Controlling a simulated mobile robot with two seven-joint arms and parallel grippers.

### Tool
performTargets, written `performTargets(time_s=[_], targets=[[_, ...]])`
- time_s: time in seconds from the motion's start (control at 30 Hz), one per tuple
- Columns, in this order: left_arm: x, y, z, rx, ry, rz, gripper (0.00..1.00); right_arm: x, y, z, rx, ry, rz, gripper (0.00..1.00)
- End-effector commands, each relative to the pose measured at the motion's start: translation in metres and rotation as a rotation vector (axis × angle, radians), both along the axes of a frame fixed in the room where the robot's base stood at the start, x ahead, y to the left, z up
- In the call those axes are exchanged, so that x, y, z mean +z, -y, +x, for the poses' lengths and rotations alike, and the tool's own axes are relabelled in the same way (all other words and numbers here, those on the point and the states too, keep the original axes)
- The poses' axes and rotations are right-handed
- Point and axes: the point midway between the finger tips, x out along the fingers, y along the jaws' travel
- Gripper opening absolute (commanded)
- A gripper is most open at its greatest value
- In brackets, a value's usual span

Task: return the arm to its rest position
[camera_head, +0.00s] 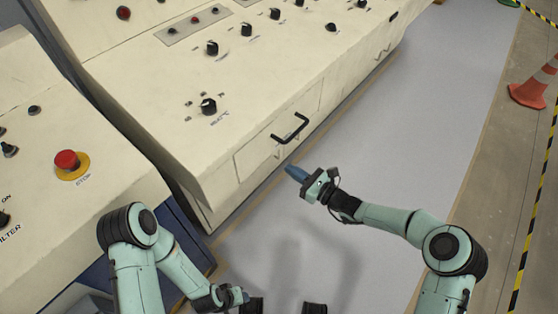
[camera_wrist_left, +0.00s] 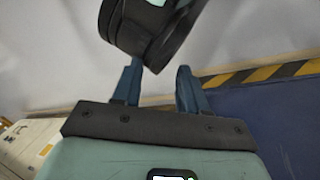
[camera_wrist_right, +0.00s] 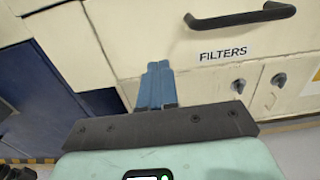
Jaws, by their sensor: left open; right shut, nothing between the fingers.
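My right gripper (camera_head: 295,173) is in the middle of the head view, in front of the cream machine and near its black drawer handle (camera_head: 290,128). Its blue fingers are together and empty; they also show shut in the right wrist view (camera_wrist_right: 156,86), apart from the handle (camera_wrist_right: 240,16). My left gripper (camera_head: 244,297) hangs low at the bottom of the head view, its fingertips partly hard to make out. In the left wrist view its blue fingers (camera_wrist_left: 160,85) stand apart with nothing gripped between them. A dark part of my own body shows beyond them.
The cream console (camera_head: 200,80) with several black knobs fills the upper left. A left panel carries a red stop button (camera_head: 67,160). Grey floor (camera_head: 420,110) is open to the right, with an orange cone (camera_head: 532,92) and yellow-black tape (camera_head: 533,230) at the far right.

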Motion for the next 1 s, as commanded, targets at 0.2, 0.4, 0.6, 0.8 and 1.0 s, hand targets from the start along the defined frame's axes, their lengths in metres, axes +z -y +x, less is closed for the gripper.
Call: performTargets(time_s=[0.2, 0.4, 0.6, 0.8, 1.0], targets=[[0.007, 0.005, -0.01, -0.012, -0.028, -0.014, 0.43, 0.0, 0.026, -0.017, -0.001, 0.0, -0.002, 0.0], [0.008, 0.006, -0.012, -0.014, -0.033, -0.016, 0.43, -0.001, 0.031, -0.021, 0.0, 0.0, -0.002, 0.0], [0.008, 0.006, -0.012, -0.014, -0.033, -0.016, 0.43, -0.006, 0.029, -0.024, 0.011, -0.006, -0.018, 0.0], [0.008, 0.006, -0.012, -0.013, -0.032, -0.016, 0.43, -0.073, 0.016, -0.08, 0.172, -0.062, -0.259, 0.0], [0.008, 0.006, -0.012, -0.013, -0.032, -0.016, 0.43, -0.177, 0.036, -0.189, 0.488, -0.071, -0.706, 0.0]])
